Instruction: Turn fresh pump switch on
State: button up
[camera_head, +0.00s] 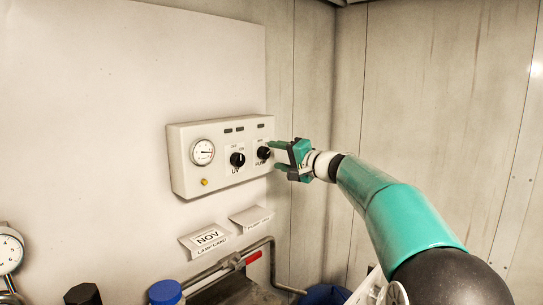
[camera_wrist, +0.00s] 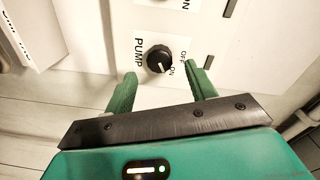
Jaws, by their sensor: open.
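The pump switch is a black round knob (camera_head: 263,153) at the right end of a white control box (camera_head: 185,180) on the wall. In the wrist view the knob (camera_wrist: 159,60) sits on a white label reading PUMP, with OFF and ON marks at its right. Its pale pointer line faces the lower right, towards the ON mark. My gripper (camera_head: 283,152) is at the box's right end, close to the knob. In the wrist view my gripper (camera_wrist: 164,80) is open, one green finger on each side below the knob, with gaps between fingers and knob.
A UV knob (camera_head: 237,159) and a round gauge (camera_head: 202,152) are left of the pump knob on the same box. Paper labels (camera_head: 207,238) hang below. Pipework with a red handle (camera_head: 252,258) and a blue cap (camera_head: 165,292) are lower down. The right wall is bare.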

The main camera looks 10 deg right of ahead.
jog(key=v, duration=0.9)
jog(key=shift+s+d, duration=0.3)
jog(key=shift+f, duration=0.1)
jog(key=s+a+f+n+g+h, duration=0.2)
jog(key=s+a+f+g, duration=0.1)
jog(key=s+a+f, duration=0.4)
jog(key=s+a+f+n+g+h, duration=0.1)
jog(key=s+a+f+n+g, duration=0.25)
jog(key=s, duration=0.65)
jog(key=s+d+f+g+h, duration=0.1)
jog(key=s+f+h, duration=0.2)
jog(key=s+f, duration=0.4)
jog(key=s+d+f+n+g+h, duration=0.1)
jog(key=s+f+h, duration=0.3)
jog(key=s, duration=0.9)
notch_tip(320, 180, down, 4)
jog(key=shift+d+r, duration=0.2)
jog(key=shift+d, duration=0.05)
jog(key=shift+n, duration=0.25)
jog(key=c, duration=0.4)
jog(key=shift+s+a, duration=0.1)
jog(key=shift+s, duration=0.05)
jog(key=shift+c, duration=0.2)
